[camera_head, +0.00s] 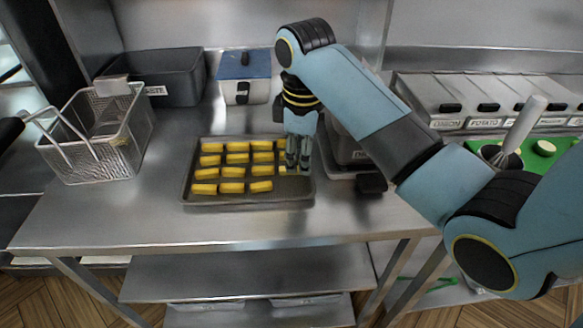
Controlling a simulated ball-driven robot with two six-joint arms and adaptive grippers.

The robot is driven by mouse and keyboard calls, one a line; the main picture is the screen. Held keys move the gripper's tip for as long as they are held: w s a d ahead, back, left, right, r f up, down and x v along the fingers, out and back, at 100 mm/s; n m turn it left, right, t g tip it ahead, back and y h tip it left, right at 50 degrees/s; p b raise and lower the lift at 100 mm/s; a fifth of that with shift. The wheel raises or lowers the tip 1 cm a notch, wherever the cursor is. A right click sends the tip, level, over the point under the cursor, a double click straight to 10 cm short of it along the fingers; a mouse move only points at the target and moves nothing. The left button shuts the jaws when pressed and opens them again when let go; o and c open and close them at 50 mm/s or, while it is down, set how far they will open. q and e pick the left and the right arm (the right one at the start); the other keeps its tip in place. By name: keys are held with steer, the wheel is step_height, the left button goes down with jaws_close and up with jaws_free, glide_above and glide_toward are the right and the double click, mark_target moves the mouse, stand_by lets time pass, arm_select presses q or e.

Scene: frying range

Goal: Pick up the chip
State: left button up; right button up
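Several yellow chips (232,171) lie in rows on a dark metal tray (250,199) on the steel counter. My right gripper (298,168) points down over the right end of the tray, by the right end of the chip rows. Its fingers hide part of that end, and a pale yellow bit shows beside them. I cannot tell whether the fingers are apart or closed on a chip. My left gripper does not show.
A wire fry basket (95,150) stands at the left of the counter. Behind are a black bin (178,82) and a blue-lidded box (245,68). Labelled containers (445,100) and a green board (560,146) with a whisk (515,140) are at right. The counter front is clear.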

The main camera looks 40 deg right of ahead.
steer(key=w+r+n, duration=0.2)
steer(key=w+r, duration=0.2)
steer(key=w, duration=0.1)
steer(key=shift+g, duration=0.4)
steer(key=f, duration=0.5)
steer(key=shift+d+f, duration=0.15)
steer(key=shift+d, duration=0.05)
steer(key=f, duration=0.3)
steer(key=d+f+p, duration=0.1)
steer(key=f, duration=0.1)
steer(key=shift+s, duration=0.2)
steer(key=c, duration=0.5)
